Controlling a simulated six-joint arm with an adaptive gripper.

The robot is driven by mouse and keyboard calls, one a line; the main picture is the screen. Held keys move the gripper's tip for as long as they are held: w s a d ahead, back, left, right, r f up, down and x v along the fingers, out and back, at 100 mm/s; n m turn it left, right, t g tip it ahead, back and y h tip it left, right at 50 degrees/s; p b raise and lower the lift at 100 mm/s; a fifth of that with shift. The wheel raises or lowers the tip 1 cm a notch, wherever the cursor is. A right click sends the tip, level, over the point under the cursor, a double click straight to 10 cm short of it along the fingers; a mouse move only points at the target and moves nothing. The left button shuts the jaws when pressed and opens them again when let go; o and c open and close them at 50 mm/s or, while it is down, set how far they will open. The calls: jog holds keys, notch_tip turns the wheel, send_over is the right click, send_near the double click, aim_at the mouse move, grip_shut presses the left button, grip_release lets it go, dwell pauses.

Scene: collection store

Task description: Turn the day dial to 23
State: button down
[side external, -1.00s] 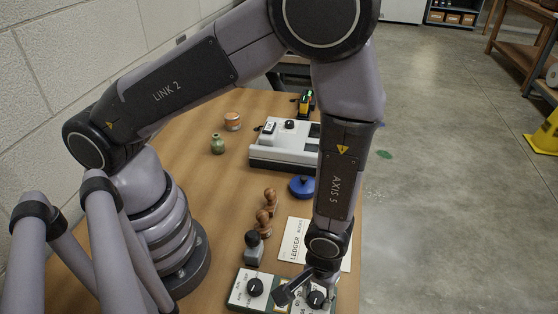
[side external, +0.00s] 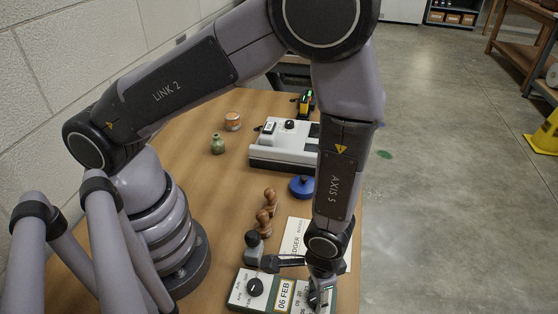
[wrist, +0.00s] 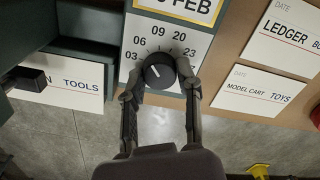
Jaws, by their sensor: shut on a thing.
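The day dial is a black round knob (wrist: 161,72) with a white pointer line, on a white plate (wrist: 196,47) printed with 03, 06, 09, 20 and 23. Its pointer faces up-left in the wrist view, about toward 06. My gripper (wrist: 159,84) is shut on the knob, one finger on each side. In the side external view my gripper (side external: 322,299) covers most of the day dial. The yellow-framed date window (side external: 285,296) reads 06 FEB; its first digit is cut off in the wrist view (wrist: 193,8).
The month dial (side external: 255,287) is left of the window on the same green-edged panel. A dark-headed stamp (side external: 253,248) stands close behind it, near my gripper's left part. Wooden stamps (side external: 265,222), a ledger card (side external: 295,238) and a blue-lidded object (side external: 301,187) lie farther back.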

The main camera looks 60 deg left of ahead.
jog(key=m, duration=0.4)
jog(key=shift+m, duration=0.3)
jog(key=m, duration=0.4)
jog(key=shift+m, duration=0.3)
jog(key=m, duration=0.4)
jog(key=shift+m, duration=2.2)
jog(key=c, duration=0.8)
grip_release()
jog(key=shift+o, duration=0.2)
